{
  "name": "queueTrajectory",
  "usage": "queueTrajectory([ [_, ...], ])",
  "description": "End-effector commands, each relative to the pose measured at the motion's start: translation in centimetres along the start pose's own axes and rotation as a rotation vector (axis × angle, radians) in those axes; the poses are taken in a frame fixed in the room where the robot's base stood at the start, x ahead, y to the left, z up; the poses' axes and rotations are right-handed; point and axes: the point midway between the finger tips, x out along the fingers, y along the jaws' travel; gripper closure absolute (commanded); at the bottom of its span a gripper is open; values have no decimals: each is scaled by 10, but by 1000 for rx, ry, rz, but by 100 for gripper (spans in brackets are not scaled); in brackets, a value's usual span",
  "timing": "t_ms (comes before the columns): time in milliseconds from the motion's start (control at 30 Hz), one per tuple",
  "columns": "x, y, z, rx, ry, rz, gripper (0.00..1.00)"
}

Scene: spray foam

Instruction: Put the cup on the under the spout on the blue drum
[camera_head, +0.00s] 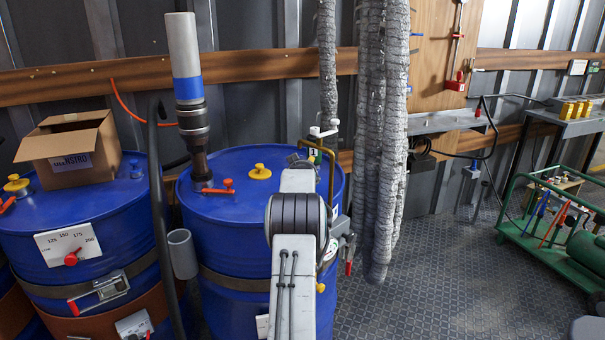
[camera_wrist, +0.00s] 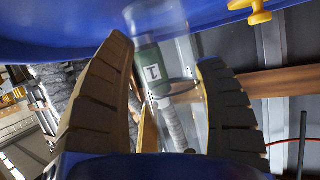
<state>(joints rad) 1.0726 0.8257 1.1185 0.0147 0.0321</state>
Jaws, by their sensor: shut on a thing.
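In the wrist view, a clear cup (camera_wrist: 176,58) with a green label stands between the two dark ribbed fingers of my gripper (camera_wrist: 164,54), which is shut on it. My arm hides most of the gripper and much of the drum's right side. A white fitting with a thin yellow pipe (camera_head: 331,172) shows near the cup. I cannot tell whether it is the spout, or whether the cup touches the drum.
A tall grey and blue pipe (camera_head: 184,75) rises from the drum lid, near a yellow cap (camera_head: 260,172) and red valve. A second blue drum (camera_head: 100,215) at left bears a cardboard box (camera_head: 72,150). Grey foam-covered hoses (camera_head: 381,150) hang close at right.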

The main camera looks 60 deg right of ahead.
Motion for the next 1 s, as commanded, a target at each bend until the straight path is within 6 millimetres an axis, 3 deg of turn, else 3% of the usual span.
queueTrajectory([
  [100,2,0,5,0,0,0,60],
  [133,2,0,4,0,0,0,32],
  [400,1,0,3,0,0,0,8],
  [833,-1,0,-3,0,0,0,6],
  [1000,-14,0,-2,0,1,0,6],
])
